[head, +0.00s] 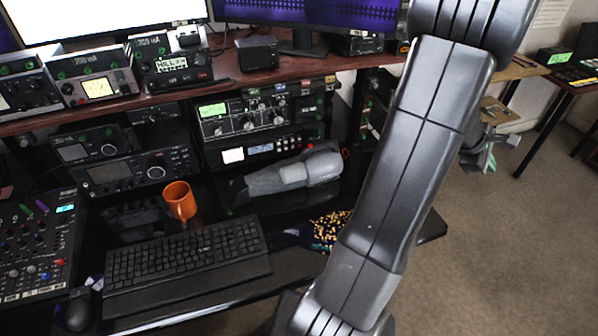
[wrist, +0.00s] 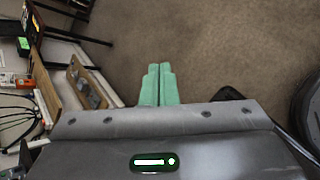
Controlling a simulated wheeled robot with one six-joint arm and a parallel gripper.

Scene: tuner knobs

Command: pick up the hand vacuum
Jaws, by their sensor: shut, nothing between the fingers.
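The hand vacuum (head: 290,174) is grey and lies on its side on the black desk, in front of the radio units, in the head view. Its narrow dark nozzle end points left. My gripper (wrist: 158,82) has pale green fingers pressed together with nothing between them, over bare carpet in the wrist view. In the head view my gripper (head: 489,160) is partly hidden behind my arm, off to the right of the desk and well apart from the vacuum. The vacuum does not show in the wrist view.
An orange mug (head: 180,201) stands left of the vacuum. A black keyboard (head: 187,262) lies in front, with a pile of small yellowish pieces (head: 331,229) to its right. A shelf (head: 225,84) with radios overhangs the back. Carpet (head: 510,245) is open at right.

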